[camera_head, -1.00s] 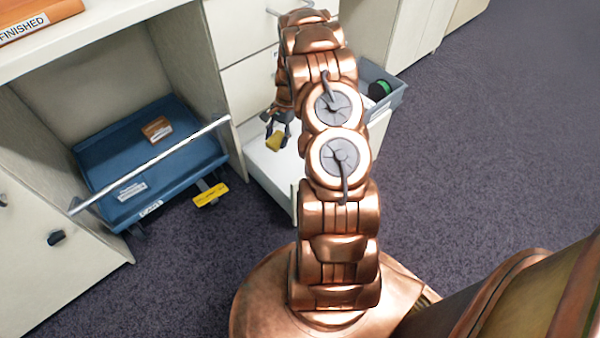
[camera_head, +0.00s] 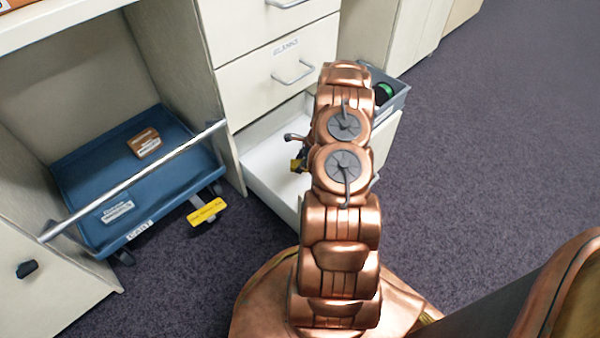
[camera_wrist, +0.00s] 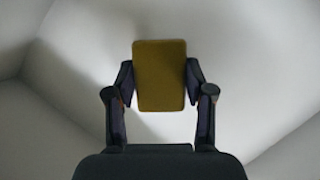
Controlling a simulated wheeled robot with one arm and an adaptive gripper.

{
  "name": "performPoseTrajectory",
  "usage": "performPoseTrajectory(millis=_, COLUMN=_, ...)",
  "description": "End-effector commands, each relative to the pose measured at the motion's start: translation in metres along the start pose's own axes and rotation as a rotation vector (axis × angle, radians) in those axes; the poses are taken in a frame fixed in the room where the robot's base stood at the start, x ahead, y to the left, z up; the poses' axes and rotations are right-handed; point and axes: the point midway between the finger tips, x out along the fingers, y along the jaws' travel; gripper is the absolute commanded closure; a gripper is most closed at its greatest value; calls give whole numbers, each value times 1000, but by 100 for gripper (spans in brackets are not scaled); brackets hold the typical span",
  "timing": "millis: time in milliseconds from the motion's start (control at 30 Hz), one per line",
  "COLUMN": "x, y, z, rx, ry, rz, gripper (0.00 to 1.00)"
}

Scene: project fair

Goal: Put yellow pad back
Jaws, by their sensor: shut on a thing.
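The yellow pad (camera_wrist: 160,75) is a small flat block held between the two fingers of my gripper (camera_wrist: 160,90) in the wrist view. My gripper is shut on it, one finger at each side. In the head view a bit of the yellow pad (camera_head: 296,165) shows at the left of my arm, over or inside the open white drawer (camera_head: 262,150). Most of my gripper is hidden behind the arm there. White drawer surfaces fill the wrist view behind the pad. I cannot tell whether the pad touches the drawer floor.
A blue cart (camera_head: 85,205) with a silver handle holds a brown block (camera_head: 144,142) and a grey item (camera_head: 117,211). A yellow tag (camera_head: 207,211) is beside the cart. A grey bin (camera_head: 392,102) with a green round thing stands behind my arm. The carpet at right is clear.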

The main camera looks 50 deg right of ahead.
Motion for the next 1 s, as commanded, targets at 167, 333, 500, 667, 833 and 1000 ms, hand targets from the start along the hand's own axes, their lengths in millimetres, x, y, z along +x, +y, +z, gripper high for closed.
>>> performPoseTrajectory(millis=167, x=14, y=0, z=-7, rx=0, ry=1, rz=0, gripper=75)
performPoseTrajectory(millis=333, x=35, y=1, z=-17, rx=1, ry=1, rz=1, gripper=75)
performPoseTrajectory(millis=500, x=42, y=-1, z=-20, rx=1, ry=0, rz=-2, gripper=75)
performPoseTrajectory(millis=667, x=41, y=-1, z=-19, rx=1, ry=0, rz=-3, gripper=75)
performPoseTrajectory(millis=833, x=44, y=-1, z=-20, rx=1, ry=0, rz=-3, gripper=75)
performPoseTrajectory(millis=1000, x=43, y=-1, z=-20, rx=1, ry=0, rz=-3, gripper=29)
